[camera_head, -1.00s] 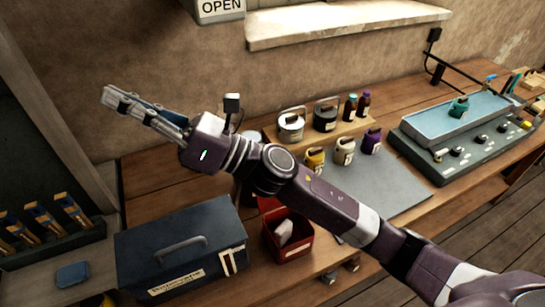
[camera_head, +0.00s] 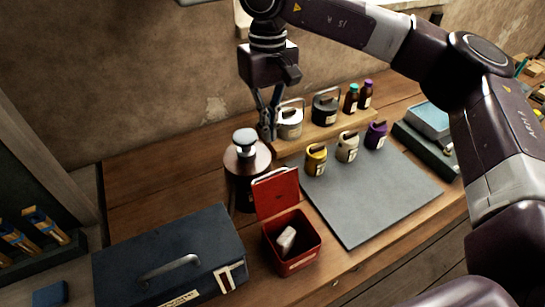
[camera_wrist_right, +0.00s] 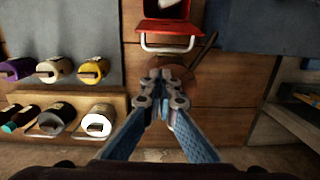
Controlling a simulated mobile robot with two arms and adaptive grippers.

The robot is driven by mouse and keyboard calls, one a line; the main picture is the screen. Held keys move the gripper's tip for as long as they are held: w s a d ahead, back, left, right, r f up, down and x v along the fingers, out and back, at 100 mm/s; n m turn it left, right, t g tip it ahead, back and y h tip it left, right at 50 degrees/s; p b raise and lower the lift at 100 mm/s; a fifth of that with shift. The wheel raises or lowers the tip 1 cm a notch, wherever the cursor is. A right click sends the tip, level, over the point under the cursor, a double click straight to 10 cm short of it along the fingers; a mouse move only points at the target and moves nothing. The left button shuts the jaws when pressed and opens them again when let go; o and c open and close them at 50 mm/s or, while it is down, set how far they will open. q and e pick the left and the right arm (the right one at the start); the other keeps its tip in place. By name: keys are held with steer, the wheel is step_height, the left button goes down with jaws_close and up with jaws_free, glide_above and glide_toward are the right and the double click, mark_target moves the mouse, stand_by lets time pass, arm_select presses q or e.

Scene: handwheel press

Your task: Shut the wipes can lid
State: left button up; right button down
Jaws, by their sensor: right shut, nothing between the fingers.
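The wipes can is a red square container (camera_head: 291,262) near the front of the bench. Its red lid (camera_head: 276,192) stands open, tilted up at the back edge, and a white wipe (camera_head: 286,238) shows inside. My right gripper (camera_head: 267,138) points down behind and above the lid, clear of it, with shut, empty fingers. In the right wrist view, the shut fingertips (camera_wrist_right: 162,76) are below the red lid (camera_wrist_right: 168,27) in the picture, with a pale wire loop (camera_wrist_right: 168,49) at the lid's edge. My left gripper is not in view.
A brown cylindrical thing with a knob (camera_head: 246,160) stands just behind the lid. A dark blue toolbox (camera_head: 190,240) is left of the can.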

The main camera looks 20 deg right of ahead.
mark_target(273, 190)
step_height(273, 190, down, 10)
steer(key=d+p, duration=0.1)
steer(key=p, duration=0.2)
steer(key=shift+s+r+p, duration=0.25)
steer(key=shift+s+p, duration=0.1)
